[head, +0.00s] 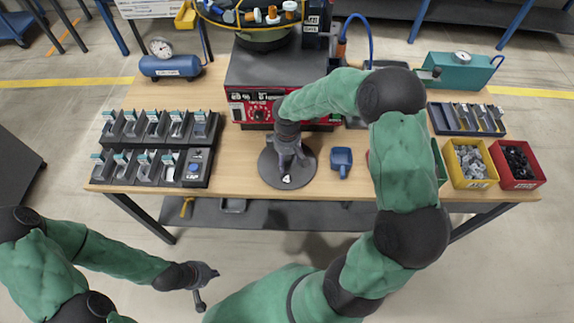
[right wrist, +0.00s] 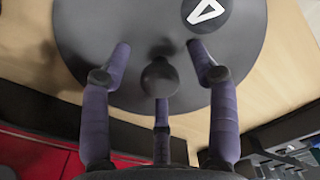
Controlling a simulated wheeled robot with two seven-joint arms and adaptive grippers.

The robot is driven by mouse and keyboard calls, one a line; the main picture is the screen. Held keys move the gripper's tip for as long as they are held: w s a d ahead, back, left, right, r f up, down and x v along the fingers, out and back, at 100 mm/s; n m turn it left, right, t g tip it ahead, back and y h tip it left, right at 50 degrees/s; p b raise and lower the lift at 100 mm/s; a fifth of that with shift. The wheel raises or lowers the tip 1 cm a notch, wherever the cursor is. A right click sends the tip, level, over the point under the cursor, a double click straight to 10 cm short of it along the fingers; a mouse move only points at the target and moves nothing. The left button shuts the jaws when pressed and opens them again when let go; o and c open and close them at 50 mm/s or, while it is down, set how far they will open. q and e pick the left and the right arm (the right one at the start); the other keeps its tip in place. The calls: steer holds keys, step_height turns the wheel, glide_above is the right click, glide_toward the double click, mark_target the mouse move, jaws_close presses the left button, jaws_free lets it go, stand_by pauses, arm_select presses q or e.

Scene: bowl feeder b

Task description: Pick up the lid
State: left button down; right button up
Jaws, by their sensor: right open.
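The lid is a dark grey round disc (head: 308,168) lying flat on the wooden table, in front of the red machine. In the right wrist view the lid (right wrist: 110,25) has a dark round knob (right wrist: 160,78) and a white triangle mark on a black patch. My right gripper (head: 288,168) is over the lid, pointing down. In the wrist view my right gripper (right wrist: 160,55) is open, its fingers around the knob with gaps at both sides. My left gripper (head: 208,287) is off the table, low in front of it, with its fingers spread and empty.
The red and black machine (head: 255,105) stands behind the lid. Racks of parts (head: 148,165) are at left; yellow (head: 470,183) and red (head: 520,184) bins are at right. The wood left of the lid is clear.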

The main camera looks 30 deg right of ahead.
jaws_close()
steer(key=shift+r, duration=0.1)
